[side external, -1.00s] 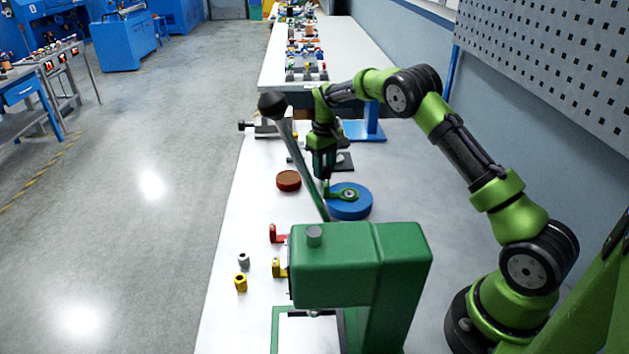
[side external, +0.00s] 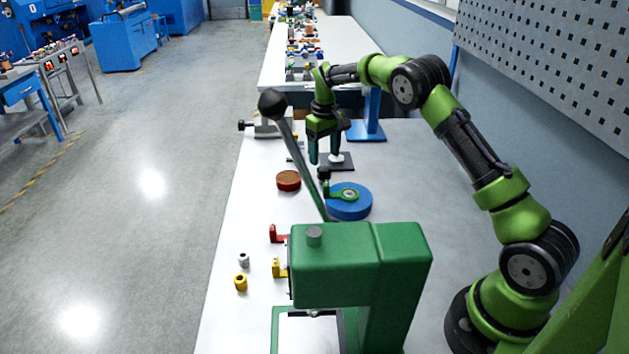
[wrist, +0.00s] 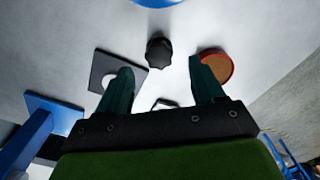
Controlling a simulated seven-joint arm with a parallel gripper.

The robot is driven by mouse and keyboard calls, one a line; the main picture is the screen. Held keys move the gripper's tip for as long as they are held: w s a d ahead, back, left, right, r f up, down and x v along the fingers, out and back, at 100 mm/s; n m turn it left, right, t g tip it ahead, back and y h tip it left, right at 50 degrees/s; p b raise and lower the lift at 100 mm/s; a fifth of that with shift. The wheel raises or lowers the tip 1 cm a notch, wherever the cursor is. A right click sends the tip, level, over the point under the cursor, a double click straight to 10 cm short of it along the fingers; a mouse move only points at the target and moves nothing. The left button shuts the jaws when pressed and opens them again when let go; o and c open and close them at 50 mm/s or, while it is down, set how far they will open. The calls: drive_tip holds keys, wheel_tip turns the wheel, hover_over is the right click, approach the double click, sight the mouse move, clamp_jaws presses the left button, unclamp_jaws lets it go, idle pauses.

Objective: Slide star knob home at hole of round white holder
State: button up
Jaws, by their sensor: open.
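The black star knob (side external: 324,173) is upright by the left end of a green bracket on the blue disc; I cannot tell whether it is seated. In the wrist view the knob (wrist: 158,52) shows ahead of the gap between the fingertips. The round white holder (side external: 337,158) sits on a dark square plate behind the knob, partly covered by a finger; it also shows in the wrist view (wrist: 109,80), beside the left finger. Its hole is not visible. My gripper (side external: 324,157) is open and empty above the knob, with fingers pointing down; it also shows in the wrist view (wrist: 161,68).
The blue disc (side external: 343,212) and green bracket (side external: 348,194) are near the knob. A brown-red disc (side external: 288,180) lies left. A green press (side external: 345,265) with a long lever (side external: 301,158) stands in front. A blue stand (side external: 368,132) is behind. The table's right side is clear.

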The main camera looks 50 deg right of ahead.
wheel_tip(320, 180, up, 12)
drive_tip(key=shift+f, duration=0.25)
